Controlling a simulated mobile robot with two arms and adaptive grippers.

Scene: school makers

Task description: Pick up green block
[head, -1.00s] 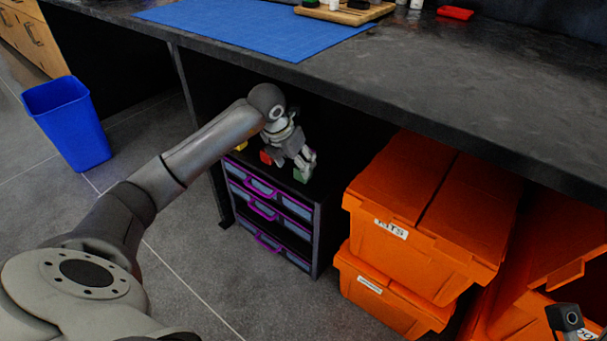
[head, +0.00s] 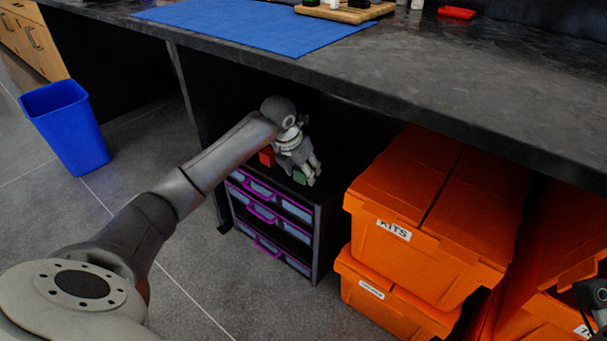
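The green block (head: 300,177) sits on top of the small dark drawer unit under the workbench, near its front edge. My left gripper (head: 312,174) reaches down from the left arm, with its fingers at the green block and partly covering it. The view is too small to tell whether the fingers touch the block or how far apart they are. A red block (head: 267,156) is just left of the gripper on the same unit. Only a dark and grey piece of my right arm shows at the lower right edge; its fingers are out of view.
The drawer unit (head: 318,238) has purple-handled drawers. The workbench (head: 450,85) overhangs it closely. Stacked orange crates (head: 410,215) stand right of the unit. A blue bin (head: 68,125) stands on the floor at left. The floor in front of the unit is clear.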

